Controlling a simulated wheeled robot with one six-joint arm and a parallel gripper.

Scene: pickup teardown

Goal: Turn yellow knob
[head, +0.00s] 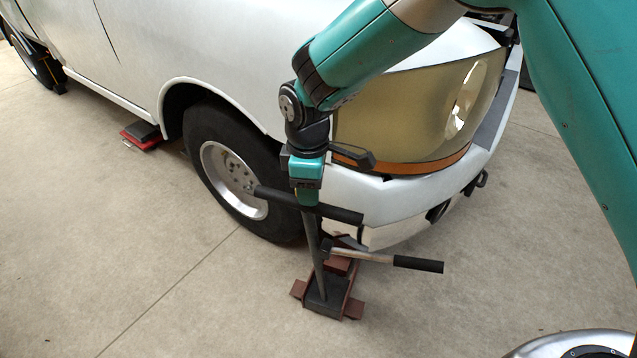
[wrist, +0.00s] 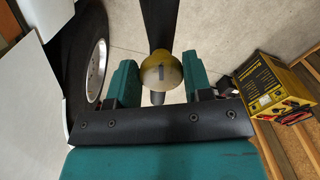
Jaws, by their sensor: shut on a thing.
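The yellow knob (wrist: 161,70) is a round cap with a dark mark on its face, seen in the wrist view between my two teal fingers. It sits at the middle of the black crossbar handle (head: 340,213) on top of the floor jack's upright post. My gripper (head: 307,194) points down onto this spot and is shut on the knob. In the head view my fingers mostly hide the knob. The jack (head: 325,300) stands on the floor by the truck's front corner.
The white truck (head: 150,50), with its front wheel (head: 235,172) and bumper (head: 385,215), is close behind my gripper. A second bar with a black grip (head: 418,264) sticks out right from the jack. A yellow box (wrist: 262,85) shows right in the wrist view. The floor in front is open.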

